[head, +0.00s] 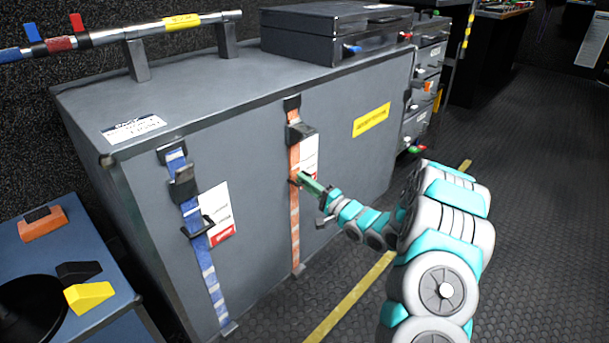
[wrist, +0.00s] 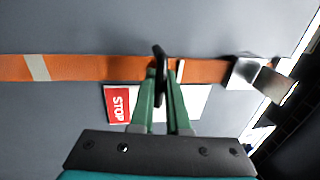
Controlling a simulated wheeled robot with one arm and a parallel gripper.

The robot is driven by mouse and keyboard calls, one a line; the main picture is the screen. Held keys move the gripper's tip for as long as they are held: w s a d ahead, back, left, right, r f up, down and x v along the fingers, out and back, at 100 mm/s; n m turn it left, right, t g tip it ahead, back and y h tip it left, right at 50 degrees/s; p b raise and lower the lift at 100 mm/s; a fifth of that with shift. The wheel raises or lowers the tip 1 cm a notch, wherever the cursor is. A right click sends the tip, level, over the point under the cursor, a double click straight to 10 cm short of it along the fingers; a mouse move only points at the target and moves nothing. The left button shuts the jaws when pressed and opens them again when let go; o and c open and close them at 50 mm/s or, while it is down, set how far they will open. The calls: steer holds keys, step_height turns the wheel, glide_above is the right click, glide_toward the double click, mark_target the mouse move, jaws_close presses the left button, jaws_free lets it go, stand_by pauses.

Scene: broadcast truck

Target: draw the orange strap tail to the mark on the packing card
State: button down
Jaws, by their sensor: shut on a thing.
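The orange strap (head: 295,225) runs down the front of the grey case. It crosses the wrist view (wrist: 85,68) sideways, with pale bands on it. My gripper (head: 302,180), its green fingers also in the wrist view (wrist: 162,85), is shut on the black pull handle (wrist: 160,62) at the strap. The metal buckle (head: 301,131) sits above the handle; in the wrist view the buckle (wrist: 243,71) is to the right. The white packing card (head: 310,147) lies beside the strap. Its red STOP end (wrist: 117,104) is left of my fingers, which partly cover the card.
A blue strap (head: 205,265) with its own buckle, black handle and card (head: 217,205) is to the left on the same case (head: 250,220). A blue-topped bench (head: 105,265) stands at lower left. The floor (head: 525,220) to the right is clear.

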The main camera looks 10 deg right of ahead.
steer(key=shift+f, duration=0.2)
steer(key=c, duration=0.9)
jaws_free()
steer(key=shift+r, duration=0.1)
steer(key=v, duration=0.7)
steer(key=shift+s+d, duration=0.2)
steer(key=shift+s, duration=0.1)
